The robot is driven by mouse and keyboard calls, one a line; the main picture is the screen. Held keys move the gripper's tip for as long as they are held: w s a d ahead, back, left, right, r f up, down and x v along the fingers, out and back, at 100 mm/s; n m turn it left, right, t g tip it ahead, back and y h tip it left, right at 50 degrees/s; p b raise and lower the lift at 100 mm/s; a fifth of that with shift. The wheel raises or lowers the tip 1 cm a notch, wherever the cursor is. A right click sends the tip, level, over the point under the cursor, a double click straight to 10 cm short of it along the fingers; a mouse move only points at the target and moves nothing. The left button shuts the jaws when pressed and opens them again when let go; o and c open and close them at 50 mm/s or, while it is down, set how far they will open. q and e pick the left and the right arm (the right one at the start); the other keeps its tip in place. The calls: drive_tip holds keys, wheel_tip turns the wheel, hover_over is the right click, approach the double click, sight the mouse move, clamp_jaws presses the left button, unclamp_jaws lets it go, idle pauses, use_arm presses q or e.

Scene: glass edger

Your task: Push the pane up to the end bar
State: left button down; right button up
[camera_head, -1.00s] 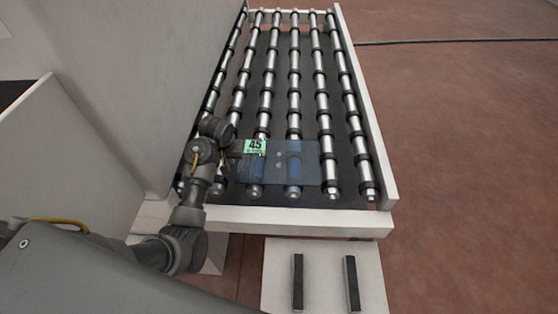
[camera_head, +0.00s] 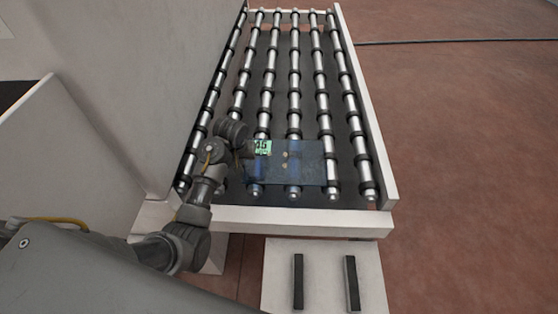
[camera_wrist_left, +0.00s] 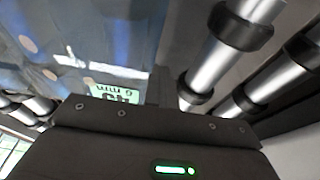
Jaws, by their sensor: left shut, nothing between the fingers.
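The pane (camera_head: 308,168) is a clear bluish sheet lying flat across the rollers near the front of the roller table, with a green label (camera_head: 262,148) at its far left corner. In the left wrist view the pane (camera_wrist_left: 50,55) fills the upper left, with its label (camera_wrist_left: 118,95) beside the fingers. My left gripper (camera_head: 251,151) is shut and empty at the pane's left edge by the label; the fingers (camera_wrist_left: 158,88) look close against the edge, but exact contact is unclear. A white bar (camera_head: 365,110) runs along the table's right side, apart from the pane. My right gripper is out of view.
Long rollers with black rings (camera_head: 322,70) run front to back. A white front rail (camera_head: 290,218) borders the table. A grey wall (camera_head: 165,80) stands close on the left. A white stand (camera_head: 325,280) with two black strips is in front. Rollers right of the pane are bare.

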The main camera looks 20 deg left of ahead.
sight(263, 163)
use_arm(q)
drive_tip(key=shift+w+d, duration=0.45)
drive_tip(key=shift+d, duration=1.3)
drive_tip(key=shift+w+d, duration=0.45)
drive_tip(key=shift+d, duration=1.3)
drive_tip(key=shift+w+d, duration=0.45)
drive_tip(key=shift+d, duration=1.3)
drive_tip(key=shift+a, duration=0.15)
drive_tip(key=shift+s+a, duration=0.25)
drive_tip(key=shift+a, duration=0.55)
drive_tip(key=shift+s+a, duration=0.2)
drive_tip(key=shift+a, duration=0.6)
drive_tip(key=shift+r, duration=0.1)
wheel_tip(263, 163, up, 8)
